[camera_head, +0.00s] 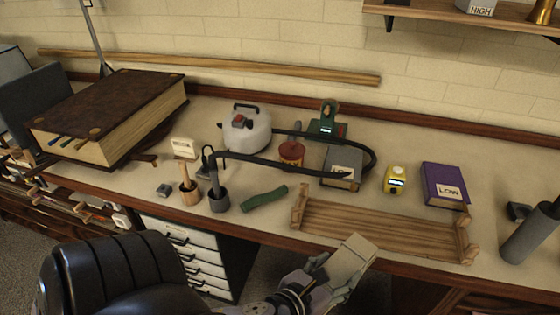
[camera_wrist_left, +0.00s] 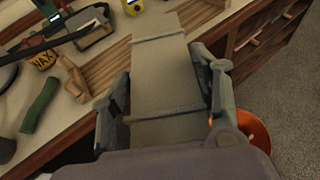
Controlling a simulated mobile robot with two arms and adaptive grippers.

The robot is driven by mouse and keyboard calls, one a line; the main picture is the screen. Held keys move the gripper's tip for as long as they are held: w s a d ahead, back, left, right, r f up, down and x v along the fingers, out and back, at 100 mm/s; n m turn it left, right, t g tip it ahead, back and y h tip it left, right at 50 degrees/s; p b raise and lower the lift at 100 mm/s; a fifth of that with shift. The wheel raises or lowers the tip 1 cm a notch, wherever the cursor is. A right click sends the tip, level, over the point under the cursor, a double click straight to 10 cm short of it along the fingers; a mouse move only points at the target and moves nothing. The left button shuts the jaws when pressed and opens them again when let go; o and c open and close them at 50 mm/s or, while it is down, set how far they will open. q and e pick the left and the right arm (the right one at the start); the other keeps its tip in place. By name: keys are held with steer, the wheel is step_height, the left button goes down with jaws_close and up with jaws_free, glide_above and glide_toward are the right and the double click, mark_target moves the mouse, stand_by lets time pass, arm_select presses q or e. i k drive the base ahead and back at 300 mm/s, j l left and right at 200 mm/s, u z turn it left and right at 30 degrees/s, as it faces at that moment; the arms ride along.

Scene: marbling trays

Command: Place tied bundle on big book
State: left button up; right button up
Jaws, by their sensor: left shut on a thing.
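The tied bundle (camera_head: 349,262) is a flat beige packet, and in the left wrist view (camera_wrist_left: 163,75) two bands cross it. My left gripper (camera_head: 333,276) is shut on it, with one finger on each long side. It holds the bundle at the bench's front edge, just in front of the wooden rack. The big book (camera_head: 115,100) is thick and brown with cream pages, lying closed at the bench's left end, far from the gripper. Its visible top cover is clear. My right gripper is not in view.
The wooden rack (camera_head: 385,228), a green roll (camera_head: 264,198), cups with tools (camera_head: 219,200), a white tank with a black hose (camera_head: 247,130) and a purple book (camera_head: 445,185) occupy the bench (camera_head: 405,122).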

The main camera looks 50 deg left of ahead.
mark_target(103, 104)
steer(key=k+j+u, duration=0.2)
steer(key=j, duration=0.35)
steer(key=k+j+u, duration=0.2)
steer(key=j, duration=0.4)
steer(key=j+u, duration=0.15)
steer(key=j, duration=0.45)
